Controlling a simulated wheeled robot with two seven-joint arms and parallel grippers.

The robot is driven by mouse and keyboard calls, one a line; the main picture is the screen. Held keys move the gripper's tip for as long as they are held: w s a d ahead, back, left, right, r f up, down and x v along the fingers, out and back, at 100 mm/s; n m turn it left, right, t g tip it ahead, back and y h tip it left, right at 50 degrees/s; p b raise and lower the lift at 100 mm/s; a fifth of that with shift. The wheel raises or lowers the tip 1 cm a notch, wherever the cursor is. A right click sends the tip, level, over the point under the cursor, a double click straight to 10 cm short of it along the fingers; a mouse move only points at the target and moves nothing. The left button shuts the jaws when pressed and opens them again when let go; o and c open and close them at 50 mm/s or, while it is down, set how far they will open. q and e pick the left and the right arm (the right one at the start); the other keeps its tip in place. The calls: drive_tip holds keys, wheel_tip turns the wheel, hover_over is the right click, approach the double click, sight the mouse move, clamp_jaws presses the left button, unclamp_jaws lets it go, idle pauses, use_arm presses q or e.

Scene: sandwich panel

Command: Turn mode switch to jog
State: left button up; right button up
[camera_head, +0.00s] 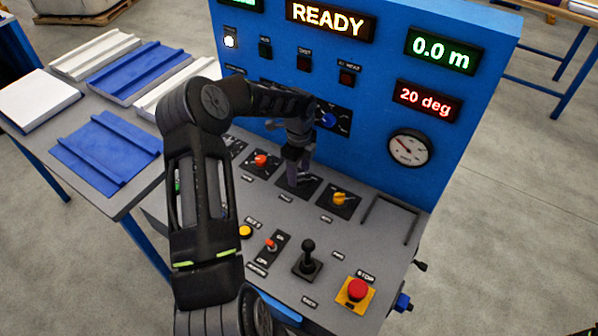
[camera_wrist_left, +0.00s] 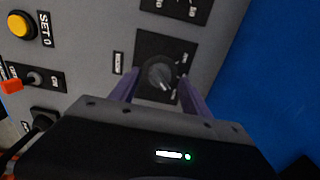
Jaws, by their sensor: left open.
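My left gripper (camera_head: 297,178) reaches down from the left over a dark square switch plate (camera_head: 302,191) on the sloped console. In the left wrist view a round dark knob (camera_wrist_left: 159,74) with a pale mark sits on this plate. The purple-grey fingers of my left gripper (camera_wrist_left: 162,92) are open, one on each side of the knob. I cannot tell whether they touch it. Small labels beside the knob are too blurred to read, so its setting is unclear. In the head view the gripper hides the knob. My right gripper is not in view.
Close by are a red knob (camera_head: 261,161) and a yellow knob (camera_head: 340,198). Nearer stand a black joystick (camera_head: 308,256), a red stop button (camera_head: 358,289) and a red-tipped toggle (camera_head: 270,245). The blue upright panel (camera_head: 385,75) rises behind. A side table holds blue and white panels.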

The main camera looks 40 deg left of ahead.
use_arm(q)
drive_tip(key=shift+f, duration=0.8)
clamp_jaws()
